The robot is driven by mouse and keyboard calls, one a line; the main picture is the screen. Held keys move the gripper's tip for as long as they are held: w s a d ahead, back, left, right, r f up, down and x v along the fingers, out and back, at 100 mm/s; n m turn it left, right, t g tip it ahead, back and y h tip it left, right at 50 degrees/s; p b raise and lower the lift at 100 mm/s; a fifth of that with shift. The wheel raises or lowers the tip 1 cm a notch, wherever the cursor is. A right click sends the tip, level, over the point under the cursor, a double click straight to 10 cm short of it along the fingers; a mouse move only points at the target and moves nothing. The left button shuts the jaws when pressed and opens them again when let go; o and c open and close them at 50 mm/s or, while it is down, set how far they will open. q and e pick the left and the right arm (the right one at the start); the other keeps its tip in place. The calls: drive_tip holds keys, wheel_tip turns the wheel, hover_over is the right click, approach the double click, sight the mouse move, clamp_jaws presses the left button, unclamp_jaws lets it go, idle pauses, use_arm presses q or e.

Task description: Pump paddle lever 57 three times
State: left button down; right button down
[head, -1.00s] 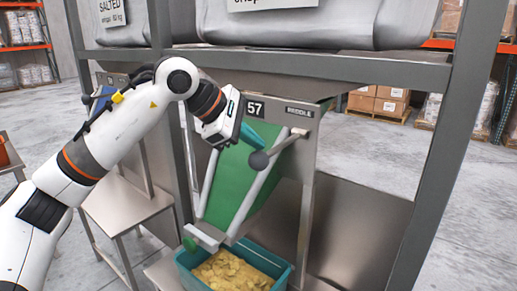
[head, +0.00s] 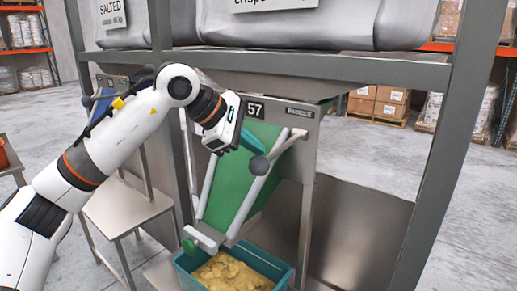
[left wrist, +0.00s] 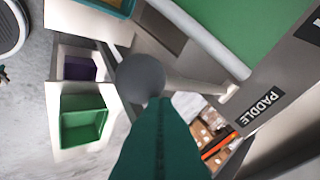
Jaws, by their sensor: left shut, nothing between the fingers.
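The paddle lever is a pale bar (head: 284,144) ending in a dark grey ball knob (head: 259,165), on the weigher marked 57 (head: 255,109). In the left wrist view the knob (left wrist: 140,75) is just beyond my fingertips, with the lever bar (left wrist: 195,85) running right from it toward the PADDLE label (left wrist: 262,106). My left gripper (head: 258,147) has teal fingers, shut and empty, right above the knob. The fingertips (left wrist: 160,100) overlap the knob's edge in the wrist view; I cannot tell whether they touch. My right gripper is not in view.
A green chute (head: 232,178) slopes down to a teal crate (head: 284,279) of yellow chips. Grey frame posts (head: 444,150) stand at the right, and a beam (head: 300,66) crosses above. A steel table (head: 125,208) stands left. Boxes on pallets are far behind.

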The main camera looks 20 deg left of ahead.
sight(250, 167)
use_arm(q)
drive_tip(key=shift+f+b, duration=0.5)
drive_tip(key=shift+f, duration=0.2)
idle(0.3)
drive_tip(key=shift+f+b, duration=1.6)
drive_tip(key=shift+f, duration=0.55)
idle(1.4)
drive_tip(key=shift+r, duration=0.1)
idle(0.4)
drive_tip(key=shift+w+r+p, duration=0.1)
drive_tip(key=shift+r+p, duration=3.25)
drive_tip(key=shift+r, duration=0.95)
wheel_tip(250, 167, up, 5)
drive_tip(key=p, duration=0.3)
drive_tip(key=shift+p, duration=0.4)
